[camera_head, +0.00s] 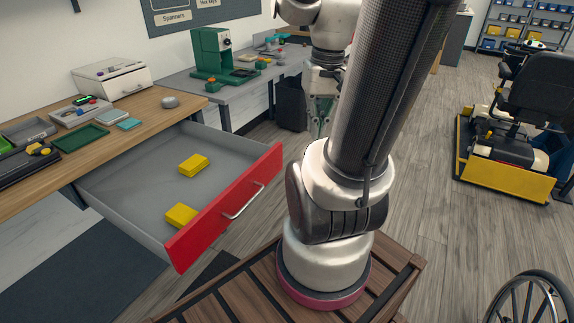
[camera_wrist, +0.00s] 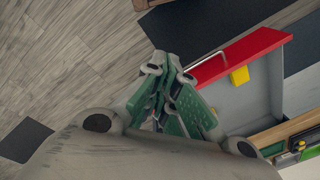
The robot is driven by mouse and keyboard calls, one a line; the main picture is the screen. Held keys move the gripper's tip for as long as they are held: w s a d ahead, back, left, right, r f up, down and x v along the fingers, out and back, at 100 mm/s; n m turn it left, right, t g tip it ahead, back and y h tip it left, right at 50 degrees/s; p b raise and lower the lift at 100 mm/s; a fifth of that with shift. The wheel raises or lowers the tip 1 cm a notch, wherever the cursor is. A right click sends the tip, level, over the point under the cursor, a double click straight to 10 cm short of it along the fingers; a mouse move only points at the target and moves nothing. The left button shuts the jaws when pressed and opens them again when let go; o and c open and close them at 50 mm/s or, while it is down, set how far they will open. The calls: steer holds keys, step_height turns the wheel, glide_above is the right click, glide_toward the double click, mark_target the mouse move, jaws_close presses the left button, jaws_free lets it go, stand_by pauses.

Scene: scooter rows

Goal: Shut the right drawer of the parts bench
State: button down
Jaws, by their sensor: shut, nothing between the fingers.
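The drawer (camera_head: 140,192) of the wooden parts bench (camera_head: 150,106) is pulled far out. It has a red front (camera_head: 226,208) with a silver bar handle (camera_head: 244,201) and grey walls. Two yellow blocks lie inside, one farther back (camera_head: 193,165) and one near the front (camera_head: 181,216). My gripper (camera_head: 319,130) hangs beyond the drawer's far front corner, partly hidden by my arm. In the wrist view my gripper (camera_wrist: 172,60) is shut and empty, just left of the red front (camera_wrist: 240,56) and its handle (camera_wrist: 206,59). It looks apart from the drawer, but the exact gap is unclear.
Trays and a white box (camera_head: 112,79) stand on the bench top. A grey bench with a green machine (camera_head: 212,54) is behind. A dark bin (camera_head: 291,104) stands beyond my gripper. A yellow-based scooter (camera_head: 505,160) and a wheel (camera_head: 530,300) are right. Floor between is open.

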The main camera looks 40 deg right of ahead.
step_height(320, 180, down, 8)
steer(key=d+m+y, duration=0.3)
steer(key=m+y, duration=0.1)
steer(key=m, duration=0.4)
steer(key=m+t+h, duration=0.2)
steer(key=m+t, duration=0.6)
steer(key=m, duration=1)
glide_toward(277, 169)
step_height(277, 169, down, 4)
steer(key=w, duration=0.3)
steer(key=shift+a+r, duration=0.2)
steer(key=shift+a, duration=0.1)
steer(key=shift+w, duration=0.15)
